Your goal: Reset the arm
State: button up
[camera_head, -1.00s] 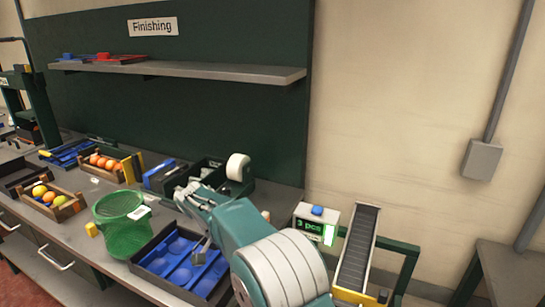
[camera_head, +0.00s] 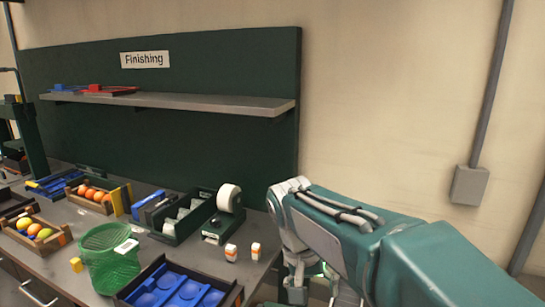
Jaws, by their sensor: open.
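My teal arm reaches in from the lower right and bends down at its far end. My gripper (camera_head: 318,285) hangs below that bend at the bottom edge, to the right of the bench. It is open and its lower part is partly cut off by the frame; I see nothing held in it. It is apart from the trays and fruit crates.
The bench holds a blue-lined tray (camera_head: 128,296), a green mesh basket (camera_head: 108,262), a dark divided box (camera_head: 170,236), a white roll dispenser (camera_head: 229,198) and two small orange-and-white bottles (camera_head: 231,252). Fruit crates (camera_head: 62,238) stand left. A shelf (camera_head: 200,104) hangs above. Open wall is at right.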

jog(key=s+d+n+t+y, duration=0.1)
jog(key=s+d+t, duration=0.2)
jog(key=s, duration=0.4)
jog(key=s+d+f+t+y, duration=0.1)
jog(key=s+d+t, duration=0.2)
jog(key=s+d, duration=0.2)
jog(key=s, duration=0.2)
jog(key=shift+s+f+n+y, duration=0.3)
jog(key=shift+s+n, duration=0.05)
jog(key=shift+n, duration=0.05)
